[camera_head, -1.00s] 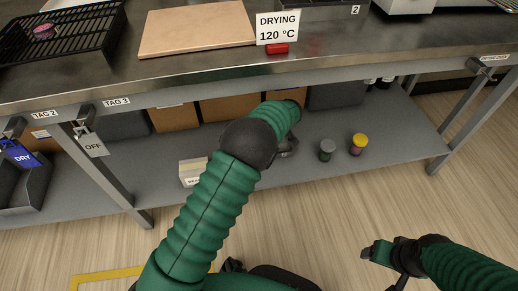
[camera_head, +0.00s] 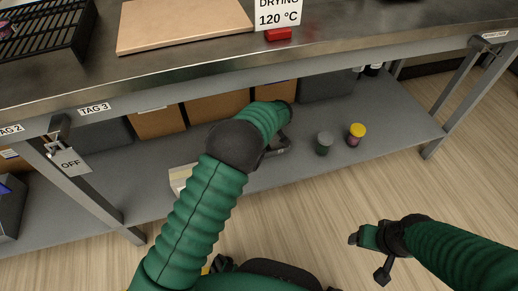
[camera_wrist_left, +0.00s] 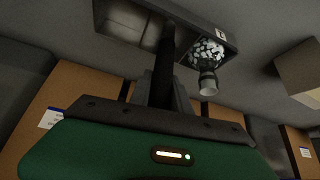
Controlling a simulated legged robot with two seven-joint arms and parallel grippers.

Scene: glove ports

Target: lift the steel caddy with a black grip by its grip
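The steel caddy (camera_wrist_left: 122,22) shows at the top of the left wrist view, with open compartments and a small label on its rim. A jar with white contents sits at its right end. Its black grip (camera_wrist_left: 167,62) runs from the caddy's middle down towards my left gripper (camera_wrist_left: 165,88), whose grey fingers are on both sides of it. Whether they press on it I cannot tell. In the head view my left arm hides most of the caddy; only an edge (camera_head: 277,150) shows on the lower shelf. My right gripper (camera_head: 367,256) is open and empty over the floor.
The lower shelf (camera_head: 400,135) holds cardboard boxes (camera_head: 215,106) at the back, and a grey-lidded jar (camera_head: 323,143) and a yellow-lidded jar (camera_head: 356,134) right of the caddy. The steel worktop (camera_head: 180,65) overhangs the shelf. A bench leg (camera_head: 95,205) stands left.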

